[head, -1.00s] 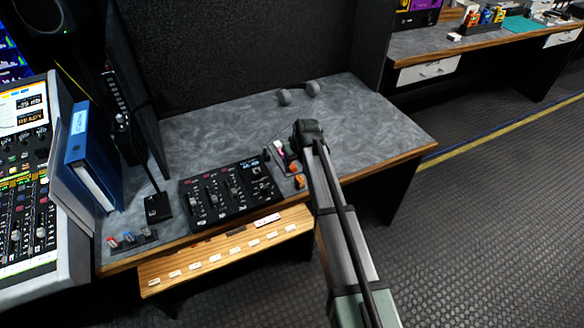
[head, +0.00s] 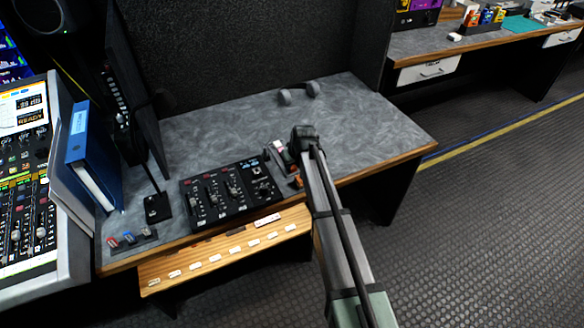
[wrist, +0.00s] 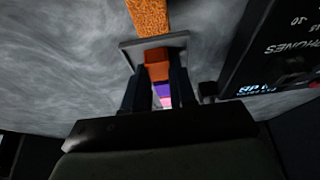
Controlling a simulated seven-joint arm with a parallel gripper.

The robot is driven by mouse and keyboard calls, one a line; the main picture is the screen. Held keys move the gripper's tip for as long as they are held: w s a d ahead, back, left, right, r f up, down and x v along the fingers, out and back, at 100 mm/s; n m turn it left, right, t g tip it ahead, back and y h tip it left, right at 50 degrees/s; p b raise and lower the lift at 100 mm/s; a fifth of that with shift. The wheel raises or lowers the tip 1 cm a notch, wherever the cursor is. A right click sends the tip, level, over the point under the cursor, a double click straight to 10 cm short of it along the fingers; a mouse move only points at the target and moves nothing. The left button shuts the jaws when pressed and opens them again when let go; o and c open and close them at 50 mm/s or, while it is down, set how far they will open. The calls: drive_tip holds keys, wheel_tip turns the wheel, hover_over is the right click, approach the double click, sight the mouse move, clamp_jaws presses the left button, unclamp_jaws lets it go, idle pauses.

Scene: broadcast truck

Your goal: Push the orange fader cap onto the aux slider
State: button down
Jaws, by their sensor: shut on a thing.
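The orange fader cap (wrist: 157,71) is between the two dark fingers of my gripper (wrist: 157,88) in the wrist view. My gripper is shut on it, low over a small grey holder (wrist: 135,47). A purple and a pink piece show just below the cap in that view. In the head view my gripper (head: 290,157) is at the right side of the black fader panel (head: 240,208), largely hidden by my arm. The panel carries several sliders with caps. I cannot tell which one is the aux slider. Its right part also shows in the wrist view, with upside-down lettering.
A gooseneck stand base (head: 157,207) and a small rack of coloured pieces (head: 132,240) are left of the panel. A labelled wooden ledge (head: 225,252) runs in front. The desk's right part (head: 375,130) is clear.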

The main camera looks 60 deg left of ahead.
wheel_tip(320, 180, up, 9)
drive_tip(key=shift+n+g, duration=0.3)
drive_tip(key=shift+n, duration=0.4)
drive_tip(key=s, duration=0.4)
drive_tip(key=s+a+r, duration=0.1)
drive_tip(key=s, duration=0.2)
drive_tip(key=s+a, duration=0.1)
drive_tip(key=s, duration=0.3)
drive_tip(key=shift+s+a+r, duration=0.1)
drive_tip(key=shift+s+r, duration=0.1)
drive_tip(key=shift+s, duration=0.1)
drive_tip(key=s+d, duration=0.3)
drive_tip(key=s, duration=0.5)
drive_tip(key=s+d+r+m, duration=0.1)
drive_tip(key=s+d, duration=0.2)
drive_tip(key=s, duration=0.6)
drive_tip(key=shift+s+d, duration=0.15)
drive_tip(key=shift+s, duration=0.15)
drive_tip(key=shift+r, duration=0.1)
